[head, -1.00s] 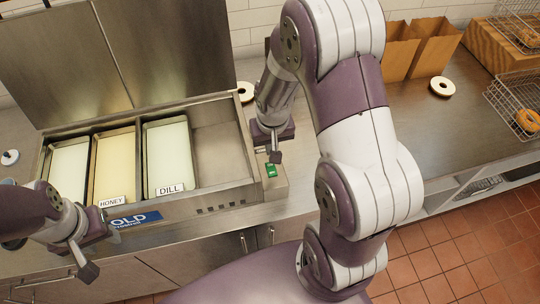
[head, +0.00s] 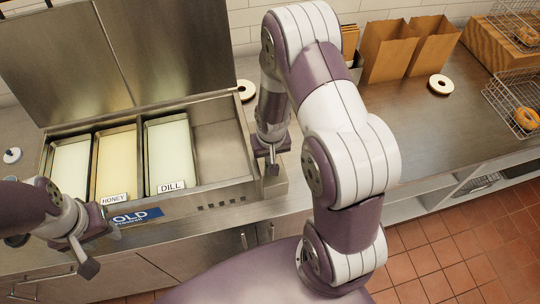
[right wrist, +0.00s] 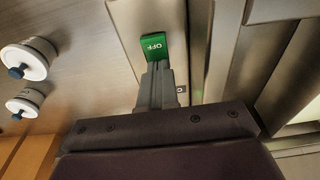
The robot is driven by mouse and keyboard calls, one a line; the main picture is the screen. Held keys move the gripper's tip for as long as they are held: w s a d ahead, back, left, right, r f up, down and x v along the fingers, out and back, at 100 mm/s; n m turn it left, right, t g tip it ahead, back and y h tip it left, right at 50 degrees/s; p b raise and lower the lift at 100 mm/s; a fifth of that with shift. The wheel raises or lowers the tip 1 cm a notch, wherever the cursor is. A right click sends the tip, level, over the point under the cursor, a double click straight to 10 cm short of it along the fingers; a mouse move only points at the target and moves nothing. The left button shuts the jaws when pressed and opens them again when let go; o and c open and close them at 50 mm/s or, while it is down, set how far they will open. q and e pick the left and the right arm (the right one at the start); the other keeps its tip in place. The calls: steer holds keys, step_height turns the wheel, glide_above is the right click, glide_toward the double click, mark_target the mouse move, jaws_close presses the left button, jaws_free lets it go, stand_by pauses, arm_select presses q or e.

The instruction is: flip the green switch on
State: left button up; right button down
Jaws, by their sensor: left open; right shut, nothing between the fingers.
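The green switch (right wrist: 152,46) shows in the right wrist view, set in a metal panel and marked OFF. My right gripper (right wrist: 155,75) is shut and empty, its fingertips at the near edge of the switch; whether they touch it I cannot tell. In the head view my right gripper (head: 272,165) is over the right front corner of the cold unit and hides the switch. My left gripper (head: 88,250) is open and empty in front of the unit at the lower left.
The cold unit holds trays labelled HONEY (head: 115,198) and DILL (head: 171,186), with its lid (head: 165,50) raised behind. Paper bags (head: 388,52), a bagel (head: 441,84) and wire baskets (head: 515,100) stand on the right. The counter (head: 430,125) between is mostly clear.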

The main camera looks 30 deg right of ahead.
steer(key=shift+s+f, duration=0.15)
steer(key=shift+s, duration=0.1)
steer(key=shift+s+a, duration=0.1)
steer(key=shift+s, duration=0.2)
steer(key=shift+s+a+r, duration=0.1)
steer(key=shift+s+r, duration=0.15)
steer(key=shift+s, duration=0.05)
